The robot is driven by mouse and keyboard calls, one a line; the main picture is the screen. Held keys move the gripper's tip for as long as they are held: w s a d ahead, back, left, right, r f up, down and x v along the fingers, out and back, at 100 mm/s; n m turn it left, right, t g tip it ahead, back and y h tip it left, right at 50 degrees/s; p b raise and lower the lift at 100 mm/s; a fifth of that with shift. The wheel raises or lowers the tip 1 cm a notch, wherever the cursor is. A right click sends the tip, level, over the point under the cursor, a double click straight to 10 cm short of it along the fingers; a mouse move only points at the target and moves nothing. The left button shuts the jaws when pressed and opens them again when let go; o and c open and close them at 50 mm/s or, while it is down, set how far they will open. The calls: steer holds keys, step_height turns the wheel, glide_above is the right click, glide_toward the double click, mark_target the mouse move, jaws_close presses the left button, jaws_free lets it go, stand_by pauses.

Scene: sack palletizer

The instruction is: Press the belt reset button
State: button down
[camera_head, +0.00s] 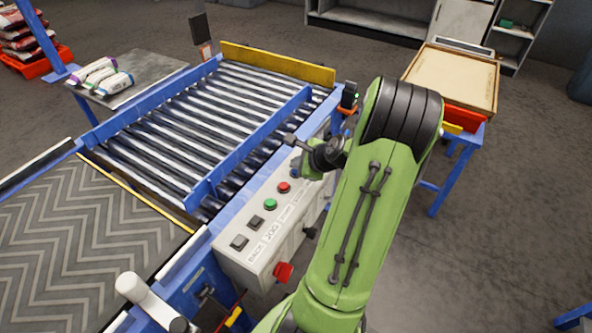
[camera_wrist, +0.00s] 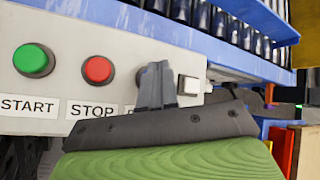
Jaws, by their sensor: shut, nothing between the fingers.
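The control box (camera_head: 262,240) is a pale panel on the side of the roller conveyor. In the wrist view, a green button (camera_wrist: 34,60) sits above a START label and a red button (camera_wrist: 98,70) above a STOP label. My gripper (camera_wrist: 156,84) is shut and empty, in front of the panel between the red and white buttons. Contact cannot be told. In the head view my gripper (camera_head: 296,166) is over the panel's far end.
The roller conveyor (camera_head: 225,105) with blue rails runs behind the panel. A red knob (camera_head: 283,272) sticks out from the box's front. Two black square switches (camera_head: 247,231) are at its near end. A blue-legged table (camera_head: 447,150) with a wooden tray (camera_head: 455,75) stands right.

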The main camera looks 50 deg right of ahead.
steer(key=shift+f+b, duration=0.3)
steer(key=shift+f, duration=0.2)
stand_by(0.4)
steer(key=shift+r, duration=0.1)
steer(key=shift+r+p, duration=0.85)
steer(key=shift+p, duration=0.15)
step_height(320, 180, up, 5)
steer(key=p, duration=0.5)
steer(key=shift+r, duration=0.1)
stand_by(0.4)
